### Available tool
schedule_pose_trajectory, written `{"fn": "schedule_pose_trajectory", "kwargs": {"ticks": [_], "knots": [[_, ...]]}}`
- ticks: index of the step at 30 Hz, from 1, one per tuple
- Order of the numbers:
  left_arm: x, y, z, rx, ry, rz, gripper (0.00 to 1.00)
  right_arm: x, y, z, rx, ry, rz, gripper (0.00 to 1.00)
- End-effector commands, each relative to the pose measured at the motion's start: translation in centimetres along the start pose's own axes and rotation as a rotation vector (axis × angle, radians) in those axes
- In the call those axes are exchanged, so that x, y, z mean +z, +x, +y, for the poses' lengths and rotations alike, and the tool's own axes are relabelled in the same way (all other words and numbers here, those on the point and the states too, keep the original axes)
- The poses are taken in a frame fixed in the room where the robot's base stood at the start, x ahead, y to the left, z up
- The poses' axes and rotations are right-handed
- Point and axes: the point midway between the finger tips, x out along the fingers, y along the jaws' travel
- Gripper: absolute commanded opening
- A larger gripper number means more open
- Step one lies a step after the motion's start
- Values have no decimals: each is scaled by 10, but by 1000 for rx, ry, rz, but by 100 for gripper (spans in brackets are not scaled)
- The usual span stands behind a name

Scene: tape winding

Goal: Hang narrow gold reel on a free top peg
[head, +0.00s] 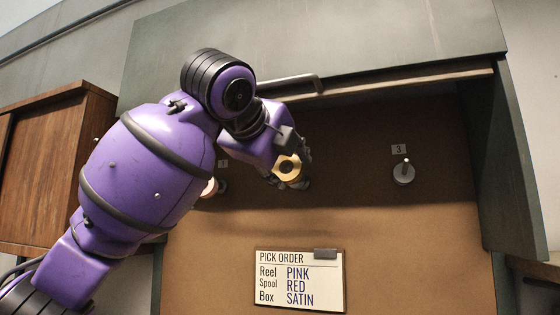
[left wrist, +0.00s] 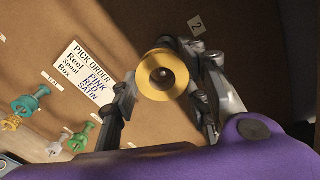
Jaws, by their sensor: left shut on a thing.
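My left gripper (head: 290,172) is shut on the narrow gold reel (head: 279,165) in front of the brown board, beside the number 1 label (head: 223,163). In the left wrist view the reel (left wrist: 147,82) sits between the fingers, its hole facing the camera. A dark round spot shows in the hole; I cannot tell whether it is a peg. The number 2 label (left wrist: 197,25) is just beyond the reel, and any peg there is hidden. The peg (head: 404,174) under the number 3 label (head: 398,150) is bare. A pale pink thing (head: 210,187) near label 1 is partly hidden by my arm.
A pick order card (head: 299,280) is fixed to the board below. A raised grey-green panel with a handle (head: 290,88) overhangs the top. A wooden cabinet (head: 50,165) stands at the left. Several coloured spools, one teal (left wrist: 30,103), hang lower on the board.

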Motion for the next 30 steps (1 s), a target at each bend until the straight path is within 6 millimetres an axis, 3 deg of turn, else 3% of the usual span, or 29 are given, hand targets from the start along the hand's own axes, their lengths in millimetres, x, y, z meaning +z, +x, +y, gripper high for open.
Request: {"fn": "schedule_pose_trajectory", "kwargs": {"ticks": [15,30], "knots": [[-1,34,3,1,1,1,23,0,0,-1,-2,0,0,40],[-2,42,4,0,1,0,23,0,0,-1,-2,0,0,40]]}}
